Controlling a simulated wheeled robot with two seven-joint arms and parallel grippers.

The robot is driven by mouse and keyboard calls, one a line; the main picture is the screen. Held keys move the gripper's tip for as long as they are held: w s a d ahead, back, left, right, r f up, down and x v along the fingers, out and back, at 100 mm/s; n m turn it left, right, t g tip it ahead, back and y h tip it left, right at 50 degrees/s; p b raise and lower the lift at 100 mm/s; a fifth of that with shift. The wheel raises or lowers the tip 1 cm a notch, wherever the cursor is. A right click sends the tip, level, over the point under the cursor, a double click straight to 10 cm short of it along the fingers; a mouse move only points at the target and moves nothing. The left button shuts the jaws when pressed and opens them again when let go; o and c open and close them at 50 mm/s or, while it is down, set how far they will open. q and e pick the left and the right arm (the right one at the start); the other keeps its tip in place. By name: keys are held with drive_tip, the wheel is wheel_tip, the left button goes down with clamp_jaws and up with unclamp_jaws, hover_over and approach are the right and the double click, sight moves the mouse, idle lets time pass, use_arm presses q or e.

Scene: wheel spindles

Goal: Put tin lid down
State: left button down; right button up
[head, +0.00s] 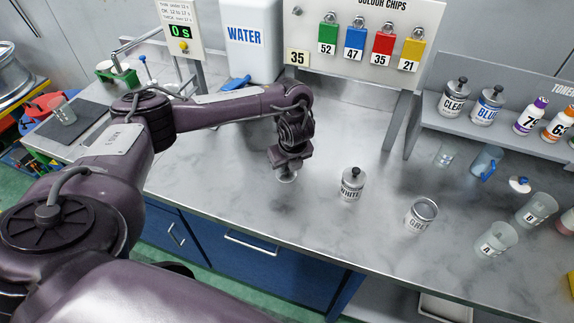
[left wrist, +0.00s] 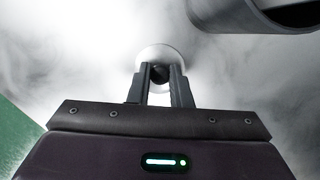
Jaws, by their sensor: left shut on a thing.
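My left gripper (head: 288,164) is shut on the knob of a pale round tin lid (head: 286,177), low over the grey marbled counter (head: 240,185). In the left wrist view the two fingers (left wrist: 161,72) close on the dark knob, with the lid (left wrist: 157,50) flat beyond them. I cannot tell whether the lid touches the counter. An open tin marked "GRE…" (head: 421,216) stands to the right with no lid on it. The WHITE tin (head: 351,186) stands between them, with a black-knobbed lid on. My right gripper is not in view.
A grey cylindrical thing (left wrist: 255,14) is close at the top right of the left wrist view. Toner tins (head: 453,99) stand on a shelf at right. Clear cups (head: 495,240) stand at the right front. The counter around the lid is clear.

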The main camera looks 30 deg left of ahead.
sight(289, 176)
use_arm(q)
drive_tip(key=shift+f, duration=0.1)
drive_tip(key=c, duration=1.3)
unclamp_jaws()
drive_tip(key=v, duration=0.3)
drive_tip(key=shift+w+r, duration=0.1)
drive_tip(key=shift+r, duration=0.2)
drive_tip(key=p+v, duration=0.4)
drive_tip(key=v, duration=0.4)
drive_tip(key=shift+r, duration=0.35)
drive_tip(key=shift+s, duration=0.25)
